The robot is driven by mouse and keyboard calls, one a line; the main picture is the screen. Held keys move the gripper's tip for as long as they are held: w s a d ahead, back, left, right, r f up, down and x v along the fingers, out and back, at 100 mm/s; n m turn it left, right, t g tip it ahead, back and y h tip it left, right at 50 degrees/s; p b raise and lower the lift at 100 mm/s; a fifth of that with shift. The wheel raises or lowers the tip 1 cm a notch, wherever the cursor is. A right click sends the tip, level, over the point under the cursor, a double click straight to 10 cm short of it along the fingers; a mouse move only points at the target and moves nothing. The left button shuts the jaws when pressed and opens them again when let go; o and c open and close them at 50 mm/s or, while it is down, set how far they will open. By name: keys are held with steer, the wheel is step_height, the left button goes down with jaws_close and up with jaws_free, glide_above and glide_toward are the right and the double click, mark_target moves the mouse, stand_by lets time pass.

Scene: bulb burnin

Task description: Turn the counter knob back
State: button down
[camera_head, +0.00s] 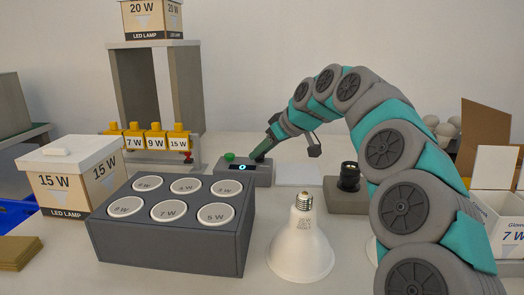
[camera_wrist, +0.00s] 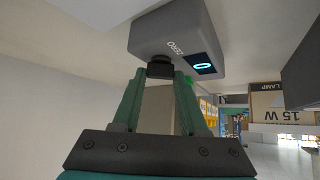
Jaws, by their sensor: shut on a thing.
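The counter (camera_head: 225,174) is a grey box at the back of the table, with a lit display (camera_head: 241,168) reading 0 and a green button (camera_head: 229,156) on top. In the wrist view the counter (camera_wrist: 160,32) shows the word ZERO beside a dark knob (camera_wrist: 160,67) and the lit display (camera_wrist: 203,64). My gripper (camera_head: 262,154) reaches down to the counter's right end. In the wrist view its green fingers (camera_wrist: 160,76) are shut on the knob, one on each side. In the head view the fingers mostly hide the knob.
A dark block with several labelled round wells (camera_head: 170,250) stands in front. A white bulb (camera_head: 301,250) stands right of it. A black socket on a base (camera_head: 348,178) and a pale plate (camera_head: 298,175) are right of the counter. A 15 W box (camera_head: 70,180) is at left.

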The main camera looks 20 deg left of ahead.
steer(key=shift+w+n+g, duration=0.1)
steer(key=shift+n+g, duration=0.4)
steer(key=shift+n, duration=0.2)
steer(key=shift+f, duration=0.1)
steer(key=shift+c, duration=2.2)
jaws_free()
steer(key=v, duration=0.8)
steer(key=shift+f, duration=0.1)
steer(key=shift+c, duration=0.3)
